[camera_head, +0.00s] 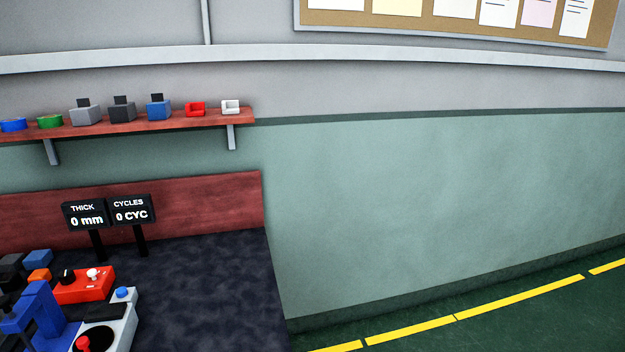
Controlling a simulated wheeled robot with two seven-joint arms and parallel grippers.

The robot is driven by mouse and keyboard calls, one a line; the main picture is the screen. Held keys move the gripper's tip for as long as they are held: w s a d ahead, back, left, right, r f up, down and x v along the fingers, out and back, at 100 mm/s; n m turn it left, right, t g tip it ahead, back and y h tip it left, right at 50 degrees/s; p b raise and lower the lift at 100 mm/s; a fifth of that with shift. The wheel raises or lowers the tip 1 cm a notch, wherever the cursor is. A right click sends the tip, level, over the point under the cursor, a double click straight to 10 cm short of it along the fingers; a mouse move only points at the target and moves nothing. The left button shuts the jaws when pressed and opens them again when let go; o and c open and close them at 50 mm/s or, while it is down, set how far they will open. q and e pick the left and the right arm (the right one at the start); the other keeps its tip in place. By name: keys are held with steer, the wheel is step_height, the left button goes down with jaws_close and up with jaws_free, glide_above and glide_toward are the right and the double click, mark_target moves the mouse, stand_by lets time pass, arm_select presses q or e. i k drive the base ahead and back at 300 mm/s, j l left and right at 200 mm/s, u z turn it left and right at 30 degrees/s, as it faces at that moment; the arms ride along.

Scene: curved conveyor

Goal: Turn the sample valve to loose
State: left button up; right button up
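No part is clearly marked as the sample valve, and I cannot read any "loose" label. At the lower left, a red box (84,287) on the dark bench carries a black knob (67,276) and a white knob (94,273). In front of it is a grey device (118,325) with a blue button (123,293), a dark round plate and a red knob (83,344), cut by the bottom edge. A blue upright part (38,308) stands left of it. Neither of my grippers is in view.
Two displays (109,213) on posts read "THICK 0 mm" and "CYCLES 0 CYC". A wall shelf (180,121) holds several small boxes and bins. The dark bench top (215,290) is bare at right. Green floor with a yellow dashed line (520,297) lies beyond.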

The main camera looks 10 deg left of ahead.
mark_target(66, 276)
steer(key=u, duration=1.85)
